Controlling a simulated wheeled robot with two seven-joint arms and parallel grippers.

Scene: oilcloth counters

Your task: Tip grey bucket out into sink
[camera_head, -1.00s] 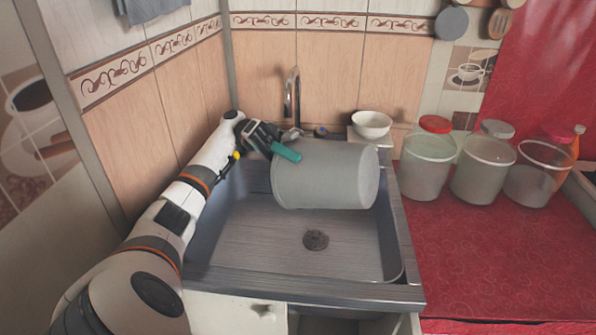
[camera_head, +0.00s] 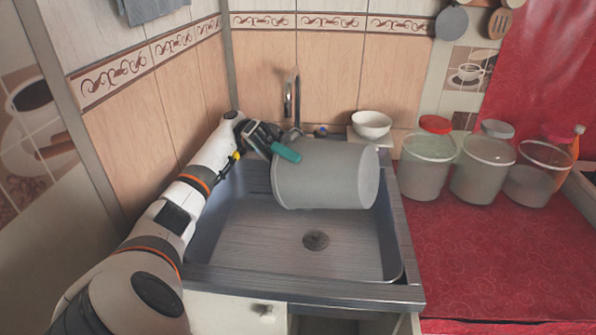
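The grey bucket (camera_head: 322,175) is tilted onto its side over the back of the metal sink (camera_head: 270,240). One round end faces right, and I cannot see into it. My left gripper (camera_head: 284,150) is at the bucket's upper left, with a teal finger lying against that end. The bucket stays up at this tilt, so the gripper appears shut on its edge; the second finger is hidden. No contents or poured matter show in the sink. The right gripper is not in view.
A faucet (camera_head: 291,95) rises behind the bucket. A white bowl (camera_head: 371,124) stands on the sink's back right corner. Several tubs with lids (camera_head: 425,165) line the back of the red counter (camera_head: 490,250). The counter's front is clear.

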